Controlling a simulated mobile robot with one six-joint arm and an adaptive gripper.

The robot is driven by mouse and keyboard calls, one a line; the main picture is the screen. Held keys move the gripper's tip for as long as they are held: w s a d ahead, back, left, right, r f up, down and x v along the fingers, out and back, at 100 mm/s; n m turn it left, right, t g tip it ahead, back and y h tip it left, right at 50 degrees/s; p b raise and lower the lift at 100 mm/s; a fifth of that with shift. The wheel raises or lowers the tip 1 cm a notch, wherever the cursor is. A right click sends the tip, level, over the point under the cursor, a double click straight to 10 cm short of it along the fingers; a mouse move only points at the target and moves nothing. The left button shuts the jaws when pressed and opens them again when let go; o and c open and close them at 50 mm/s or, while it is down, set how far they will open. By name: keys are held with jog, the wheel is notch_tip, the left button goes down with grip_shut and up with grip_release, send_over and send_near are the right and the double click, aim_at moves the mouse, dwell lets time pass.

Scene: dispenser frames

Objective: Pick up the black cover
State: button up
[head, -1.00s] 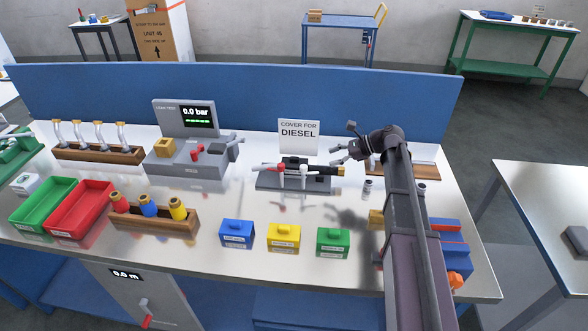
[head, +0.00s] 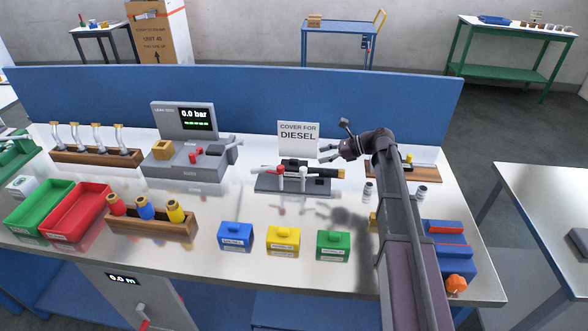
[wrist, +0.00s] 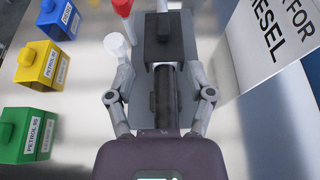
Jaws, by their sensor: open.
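A black block with a small knob, apparently the black cover (head: 293,163), sits on a grey fixture (head: 265,185) in front of the "COVER FOR DIESEL" sign. In the wrist view the black block (wrist: 165,42) is just ahead of the fingertips. A black cylinder (wrist: 165,95) extends from it toward my palm, between the fingers in that view. My gripper (head: 325,154) is open and empty, above the right end of the fixture; it also shows in the wrist view (wrist: 161,74). I cannot tell its exact height or any contact.
Blue (head: 236,236), yellow (head: 283,240) and green (head: 333,244) labelled covers stand in front. White and red handles (head: 303,180) rise beside the black block. The sign (head: 298,139) stands close behind. The metal tabletop between fixture and coloured covers is mostly clear.

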aim_at(296, 160)
jog(key=b+x, duration=0.1)
jog(key=x, duration=0.3)
jog(key=shift+f, duration=0.15)
jog(key=shift+a+f+b, duration=0.1)
jog(key=shift+a+b, duration=0.2)
jog(key=shift+a, duration=0.3)
jog(key=shift+w+b+x, duration=0.2)
jog(key=shift+b+x, duration=0.65)
jog(key=shift+x, duration=1.75)
grip_shut()
